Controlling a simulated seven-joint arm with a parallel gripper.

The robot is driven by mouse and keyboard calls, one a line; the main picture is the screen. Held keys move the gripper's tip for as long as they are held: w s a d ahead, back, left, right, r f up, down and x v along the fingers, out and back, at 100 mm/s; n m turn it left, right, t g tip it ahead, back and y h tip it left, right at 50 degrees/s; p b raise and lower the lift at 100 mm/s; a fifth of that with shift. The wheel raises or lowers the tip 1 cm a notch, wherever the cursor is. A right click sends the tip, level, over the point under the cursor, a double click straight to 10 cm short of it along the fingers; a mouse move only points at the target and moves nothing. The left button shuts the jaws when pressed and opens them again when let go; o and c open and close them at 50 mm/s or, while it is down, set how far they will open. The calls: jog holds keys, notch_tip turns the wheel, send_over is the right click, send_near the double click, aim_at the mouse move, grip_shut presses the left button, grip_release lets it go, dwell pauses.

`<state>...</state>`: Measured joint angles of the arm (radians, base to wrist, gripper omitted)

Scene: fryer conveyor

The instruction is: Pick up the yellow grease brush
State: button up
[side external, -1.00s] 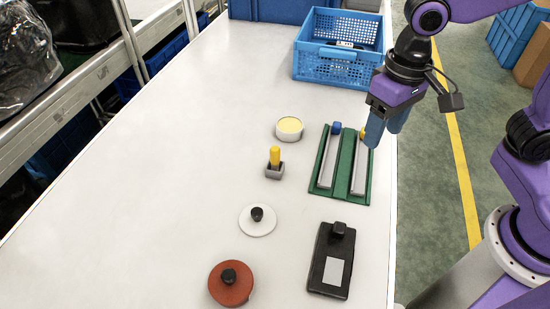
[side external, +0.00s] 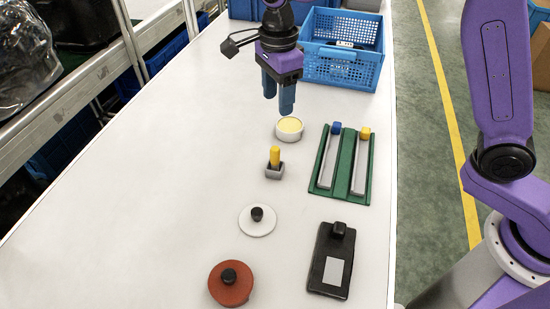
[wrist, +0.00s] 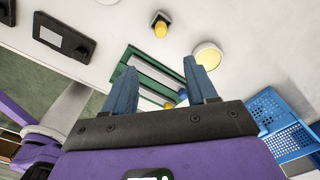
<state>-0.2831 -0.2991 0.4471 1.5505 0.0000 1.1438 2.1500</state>
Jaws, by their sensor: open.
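One is a yellow upright handle (side external: 275,156) in a small grey block (side external: 274,171), also in the wrist view (wrist: 160,29). The other is a grey bar with a yellow end (side external: 361,165) lying on a green tray (side external: 343,190), beside a grey bar with a blue end (side external: 327,160). I cannot tell for sure which is the grease brush. My gripper (side external: 278,104) is open and empty, pointing down above the table, behind the handle and left of the tray's far end. In the wrist view its fingers (wrist: 159,63) partly cover the tray.
A round dish with yellow contents (side external: 289,129) stands close to my gripper. A blue crate (side external: 340,70) is behind it. A white lid (side external: 257,222), a red-brown lid (side external: 231,285) and a black device (side external: 331,262) lie nearer the front. The table's left side is clear.

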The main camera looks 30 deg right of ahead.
aim_at(275, 149)
notch_tip(275, 149, down, 11)
jog(key=shift+f, duration=0.1)
jog(key=shift+w+a+f, duration=0.1)
jog(key=shift+a+f, duration=0.05)
jog(key=shift+f, duration=1.4)
jog(key=shift+w+a+f, duration=0.1)
jog(key=shift+a+f, duration=0.05)
jog(key=shift+f, duration=1.35)
grip_shut()
